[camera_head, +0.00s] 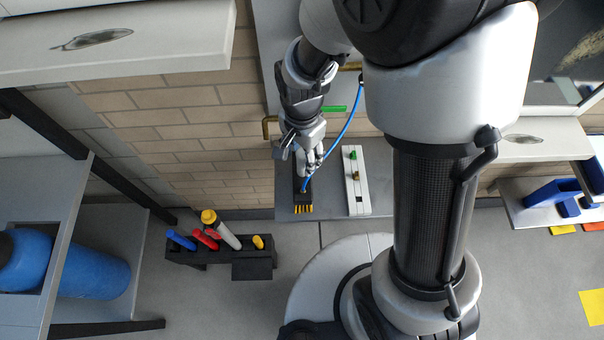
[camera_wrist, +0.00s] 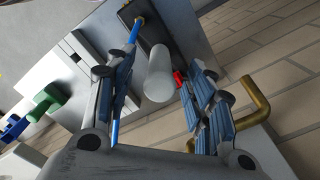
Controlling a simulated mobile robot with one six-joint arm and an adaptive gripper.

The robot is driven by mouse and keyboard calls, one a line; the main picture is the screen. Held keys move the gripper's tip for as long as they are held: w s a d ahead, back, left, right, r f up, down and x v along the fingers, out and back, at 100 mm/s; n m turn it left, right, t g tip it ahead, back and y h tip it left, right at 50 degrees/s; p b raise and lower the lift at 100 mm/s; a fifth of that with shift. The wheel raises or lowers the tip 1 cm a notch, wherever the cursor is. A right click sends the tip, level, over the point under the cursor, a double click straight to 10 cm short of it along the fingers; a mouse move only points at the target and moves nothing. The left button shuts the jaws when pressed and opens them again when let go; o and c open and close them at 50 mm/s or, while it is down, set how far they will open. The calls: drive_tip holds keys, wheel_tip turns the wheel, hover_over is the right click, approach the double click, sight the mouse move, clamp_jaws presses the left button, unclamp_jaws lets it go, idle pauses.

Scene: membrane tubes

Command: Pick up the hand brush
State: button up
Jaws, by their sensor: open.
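In the wrist view my gripper (camera_wrist: 150,80) is open, with fingers at left and right. A pale cylinder (camera_wrist: 159,75) shows between the fingers, apart from both; I cannot tell whether it belongs to the brush. A black block (camera_wrist: 150,32) lies beyond it; its bristles are not clear there.
A blue cable (camera_head: 349,122) runs down beside my gripper. A brass handle (camera_wrist: 256,102) is close to the right finger. A black rack (camera_head: 205,256) with coloured tools stands lower left.

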drive_tip(key=shift+f, duration=0.65)
drive_tip(key=shift+r, duration=0.1)
drive_tip(key=shift+c, duration=0.4)
clamp_jaws()
drive_tip(key=shift+w, duration=0.1)
